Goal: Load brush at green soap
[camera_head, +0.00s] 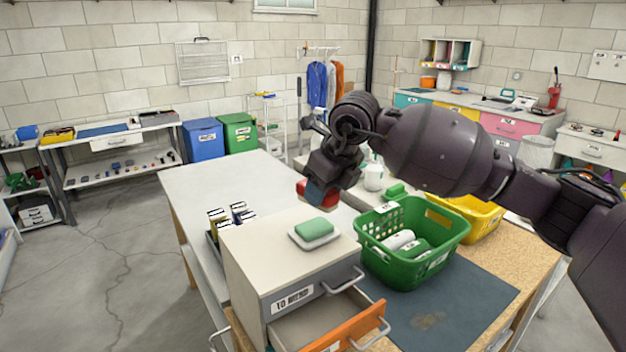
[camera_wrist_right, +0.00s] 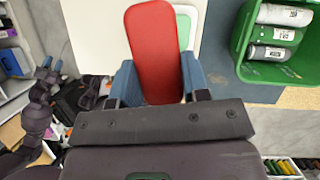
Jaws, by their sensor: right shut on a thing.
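The green soap (camera_head: 314,228) lies on a white dish (camera_head: 300,240) on top of a grey drawer cabinet (camera_head: 268,255). My right gripper (camera_head: 318,190) is above and just behind the soap in the head view, its blue fingers shut on a red, rounded-end brush (camera_wrist_right: 153,45). A gap to the soap shows in the head view. My left gripper is not in the head view.
The cabinet's orange-fronted drawer (camera_head: 345,335) stands open. A green basket (camera_head: 412,262) with rolled items is right of the cabinet, with a yellow basket (camera_head: 478,222) behind it. A small organizer (camera_head: 228,220) stands at the left. The white table behind is mostly clear.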

